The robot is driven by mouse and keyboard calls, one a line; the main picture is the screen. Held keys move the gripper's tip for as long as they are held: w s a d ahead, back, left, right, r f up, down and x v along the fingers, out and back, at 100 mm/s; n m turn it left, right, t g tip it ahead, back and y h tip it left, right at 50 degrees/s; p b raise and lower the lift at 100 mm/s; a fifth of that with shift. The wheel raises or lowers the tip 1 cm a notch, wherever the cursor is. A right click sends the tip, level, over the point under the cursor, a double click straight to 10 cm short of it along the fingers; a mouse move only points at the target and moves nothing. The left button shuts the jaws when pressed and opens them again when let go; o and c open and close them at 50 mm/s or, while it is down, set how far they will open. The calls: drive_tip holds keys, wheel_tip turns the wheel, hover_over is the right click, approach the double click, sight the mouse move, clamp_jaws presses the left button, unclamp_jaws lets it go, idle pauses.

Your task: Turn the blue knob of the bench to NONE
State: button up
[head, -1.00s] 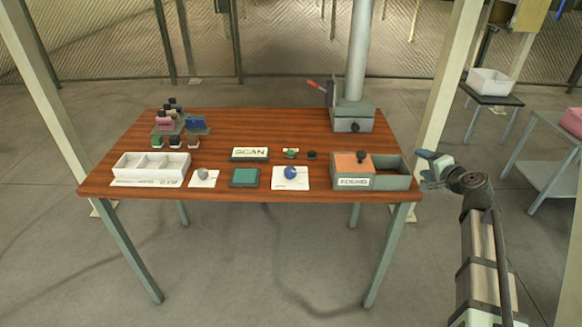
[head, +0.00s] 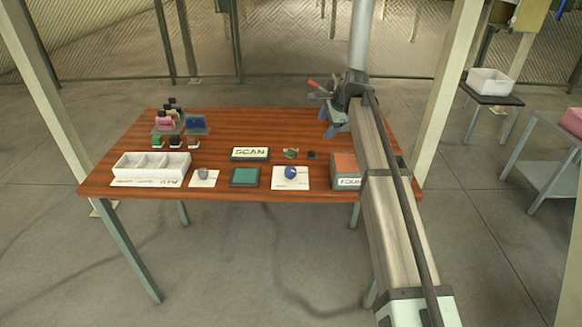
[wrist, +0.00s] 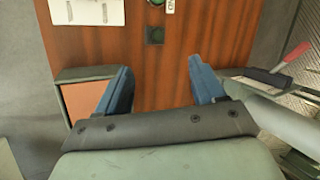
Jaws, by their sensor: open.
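The blue knob (head: 291,172) sits on a white plate (head: 303,184) near the front edge of the wooden bench (head: 225,136). Markings on the plate are too small to read, and I cannot tell which way the knob points. My gripper (head: 328,113) is above the back right of the bench, apart from the knob, behind and to the right of it. In the wrist view my gripper (wrist: 162,82) is open, with two blue fingers and nothing between them. A white plate (wrist: 97,12) with small print is cut by the top edge there; no blue knob is clear on it.
A red-handled lever (wrist: 292,54) is close on the right in the wrist view. A teal pad (head: 245,176), SCAN sign (head: 250,154) and white tray (head: 150,167) are further left.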

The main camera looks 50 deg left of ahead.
sight(291, 170)
drive_tip(key=s+a+m+g+h, duration=0.15)
drive_tip(key=s+a+h, duration=0.3)
drive_tip(key=s, duration=0.65)
drive_tip(key=shift+m+h, duration=0.35)
drive_tip(key=shift+h, duration=0.2)
drive_tip(key=f, duration=0.9)
drive_tip(key=s+f, duration=0.1)
drive_tip(key=f, duration=0.3)
drive_tip(key=shift+d+f, duration=0.1)
drive_tip(key=shift+f, duration=0.1)
drive_tip(key=c, duration=1.1)
